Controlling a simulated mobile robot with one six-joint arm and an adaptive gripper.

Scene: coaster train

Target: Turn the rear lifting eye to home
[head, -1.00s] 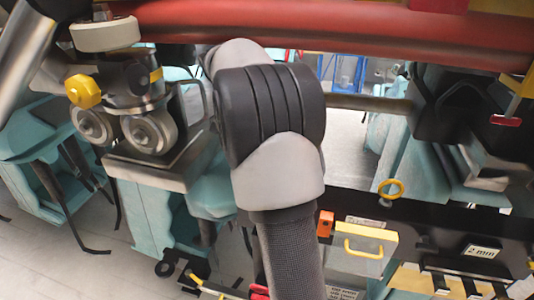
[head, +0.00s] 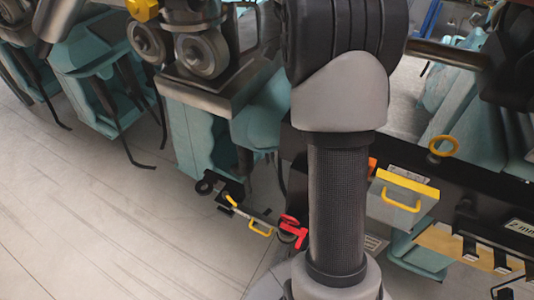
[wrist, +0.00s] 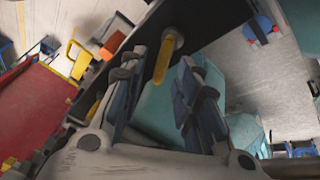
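A yellow lifting eye (head: 443,146), a ring on a short stem, stands on the dark rail right of my arm in the head view. I cannot tell whether it is the rear one. In the wrist view a yellow eye (wrist: 165,58) shows nearly edge-on, on the dark rail. It appears between and beyond my gripper's fingertips (wrist: 158,78). My gripper is open, with a clear gap between its two dark blue fingers. I see no contact with the eye. My gripper is out of sight in the head view.
A yellow-handled drawer-like box (head: 405,195) with an orange block sits beside the eye. A red clamp-like part (head: 293,230) and a small yellow handle (head: 260,229) lie lower left. A wheel assembly (head: 200,50) stands upper left. Floor (head: 90,220) is clear at left.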

